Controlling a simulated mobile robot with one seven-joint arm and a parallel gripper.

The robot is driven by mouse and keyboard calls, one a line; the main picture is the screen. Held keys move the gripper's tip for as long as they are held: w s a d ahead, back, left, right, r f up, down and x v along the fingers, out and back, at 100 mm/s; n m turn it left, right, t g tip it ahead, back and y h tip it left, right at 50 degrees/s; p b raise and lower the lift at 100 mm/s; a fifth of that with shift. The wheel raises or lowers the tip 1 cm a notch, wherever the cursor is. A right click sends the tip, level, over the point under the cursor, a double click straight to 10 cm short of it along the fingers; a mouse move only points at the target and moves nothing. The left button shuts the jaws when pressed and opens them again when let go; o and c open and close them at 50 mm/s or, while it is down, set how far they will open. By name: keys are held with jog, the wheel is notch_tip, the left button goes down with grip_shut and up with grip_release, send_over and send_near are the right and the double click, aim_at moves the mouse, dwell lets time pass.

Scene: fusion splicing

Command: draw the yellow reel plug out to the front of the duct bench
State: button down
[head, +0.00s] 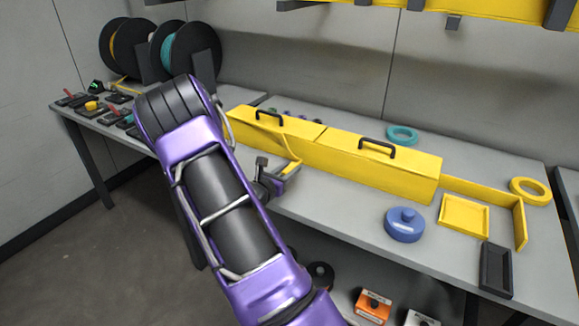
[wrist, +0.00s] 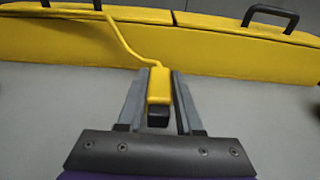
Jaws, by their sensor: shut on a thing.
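The yellow reel plug (wrist: 159,88) sits between the two fingers of my gripper (wrist: 161,90) in the wrist view, with a dark end facing me. A yellow cable (wrist: 122,40) runs from its far end up and left towards the long yellow duct (wrist: 225,45). In the head view my gripper (head: 282,178) is shut on the plug (head: 291,168), just in front of the duct (head: 350,165) near the front edge of the grey bench (head: 340,217). My purple arm hides part of the bench to the left.
Two reels (head: 190,50) stand at the back left, near small tools and plugs. A blue round container (head: 404,226), a yellow tray (head: 464,217) and a black tray (head: 495,270) are on the right. Tape rolls (head: 530,190) lie further back. Boxes (head: 372,306) sit below.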

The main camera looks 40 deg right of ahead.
jog(key=shift+s+a+f, duration=0.1)
jog(key=shift+a+f, duration=0.1)
jog(key=shift+f, duration=1.45)
jog(key=shift+c, duration=2.4)
grip_release()
jog(key=p+v, duration=0.1)
jog(key=v, duration=1.6)
jog(key=shift+s+a+p, duration=0.15)
jog(key=shift+s+p, duration=0.05)
jog(key=shift+p, duration=0.1)
